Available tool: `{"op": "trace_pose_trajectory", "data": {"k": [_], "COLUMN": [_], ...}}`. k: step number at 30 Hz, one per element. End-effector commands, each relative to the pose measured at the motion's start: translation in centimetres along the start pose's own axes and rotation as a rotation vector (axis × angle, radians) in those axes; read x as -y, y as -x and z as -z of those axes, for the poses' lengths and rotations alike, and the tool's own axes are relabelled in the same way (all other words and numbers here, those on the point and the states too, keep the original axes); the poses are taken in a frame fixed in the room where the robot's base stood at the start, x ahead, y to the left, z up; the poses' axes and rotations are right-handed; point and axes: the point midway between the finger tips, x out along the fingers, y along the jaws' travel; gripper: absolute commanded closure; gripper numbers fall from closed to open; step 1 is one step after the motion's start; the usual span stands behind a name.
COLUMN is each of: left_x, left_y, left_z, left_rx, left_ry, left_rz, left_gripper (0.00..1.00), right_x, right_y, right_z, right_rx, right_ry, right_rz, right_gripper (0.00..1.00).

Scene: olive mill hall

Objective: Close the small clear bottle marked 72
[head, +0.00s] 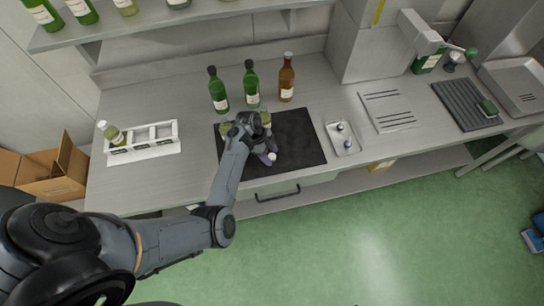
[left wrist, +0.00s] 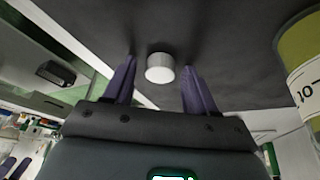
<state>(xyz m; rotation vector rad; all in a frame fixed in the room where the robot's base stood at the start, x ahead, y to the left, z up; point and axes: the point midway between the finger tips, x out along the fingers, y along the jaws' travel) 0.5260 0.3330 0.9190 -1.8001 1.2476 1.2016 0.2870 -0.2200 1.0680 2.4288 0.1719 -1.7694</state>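My left gripper (head: 268,157) reaches down over the dark mat (head: 303,145). In the left wrist view its two purple fingers (left wrist: 160,75) stand apart. A round white cap (left wrist: 160,67) shows between the fingertips, with a gap on each side; the dark mat lies behind it. A small clear bottle with yellow-green contents (left wrist: 300,55) stands at the right edge of that view; its label is cut off and seems to start with 10. In the head view small bottles (head: 265,118) are partly hidden by my gripper. I cannot read a 72 anywhere. My right gripper is out of view.
Two green bottles (head: 218,92) and a brown bottle (head: 286,80) stand behind the mat. A small tray (head: 335,146) with two small caps or stoppers lies right of it. A white rack (head: 150,146) holding one small bottle (head: 112,134) is at left. A shelf (head: 160,22) hangs above.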

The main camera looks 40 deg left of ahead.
Motion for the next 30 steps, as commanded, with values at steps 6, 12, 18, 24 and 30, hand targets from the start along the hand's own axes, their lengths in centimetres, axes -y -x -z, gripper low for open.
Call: {"op": "trace_pose_trajectory", "data": {"k": [6, 12, 18, 24, 30], "left_x": [0.0, 0.0, 0.0, 0.1, 0.1], "left_y": [0.0, 0.0, 0.3, 2.3, 5.5], "left_z": [0.0, 0.0, 0.1, 0.9, 2.3], "left_rx": [0.0, 0.0, 0.0, 0.0, 0.0], "left_ry": [0.0, 0.0, 0.0, -0.002, -0.001], "left_rz": [0.0, 0.0, 0.001, 0.003, 0.004], "left_gripper": [0.78, 0.94, 0.94, 0.94, 0.94], "right_x": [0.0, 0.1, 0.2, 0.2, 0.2], "right_y": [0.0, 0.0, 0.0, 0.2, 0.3], "right_z": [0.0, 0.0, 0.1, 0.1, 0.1], "right_rx": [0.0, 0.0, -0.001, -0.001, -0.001], "right_ry": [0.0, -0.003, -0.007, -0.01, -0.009], "right_rz": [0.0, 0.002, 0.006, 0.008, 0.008], "right_gripper": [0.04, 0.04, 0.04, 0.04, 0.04]}}
